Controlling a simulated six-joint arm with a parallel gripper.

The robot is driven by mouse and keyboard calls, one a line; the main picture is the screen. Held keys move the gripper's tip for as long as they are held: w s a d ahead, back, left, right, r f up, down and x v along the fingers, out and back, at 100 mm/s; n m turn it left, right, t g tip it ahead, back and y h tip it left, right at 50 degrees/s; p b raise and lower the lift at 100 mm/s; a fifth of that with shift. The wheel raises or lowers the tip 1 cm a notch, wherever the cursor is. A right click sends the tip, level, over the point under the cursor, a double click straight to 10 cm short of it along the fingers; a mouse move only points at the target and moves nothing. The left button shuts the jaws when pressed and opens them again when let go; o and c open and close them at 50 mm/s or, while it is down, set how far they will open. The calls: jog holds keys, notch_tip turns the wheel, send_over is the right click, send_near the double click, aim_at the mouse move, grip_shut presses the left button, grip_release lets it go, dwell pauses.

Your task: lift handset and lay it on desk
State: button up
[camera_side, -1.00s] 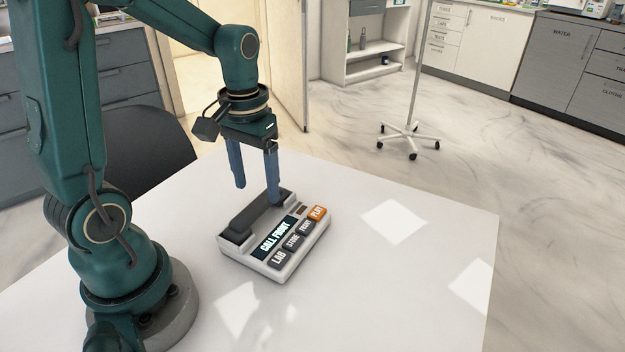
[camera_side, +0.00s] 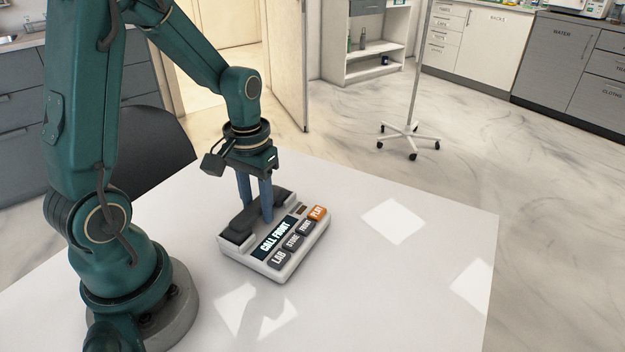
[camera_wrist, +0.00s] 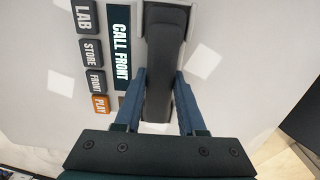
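The dark handset (camera_side: 238,233) lies in its cradle along the left side of the white desk phone (camera_side: 290,268). In the wrist view the handset (camera_wrist: 160,62) runs lengthwise between the two blue fingers. My gripper (camera_side: 257,215) is down at the handset, one finger on each side of its middle. In the wrist view my gripper (camera_wrist: 160,88) has its fingertips close to the handset's sides; I cannot tell whether they touch it. The desk (camera_side: 400,275) is white and carries the phone.
The phone's screen (camera_side: 274,238) reads CALL FRONT, with LAB, STORE, FRONT and orange PLAY (camera_side: 317,213) keys beside it. The desk is bare to the right and front of the phone. A dark chair (camera_side: 150,150) stands behind the desk.

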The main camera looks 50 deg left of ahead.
grip_shut()
jog(key=shift+r, duration=0.15)
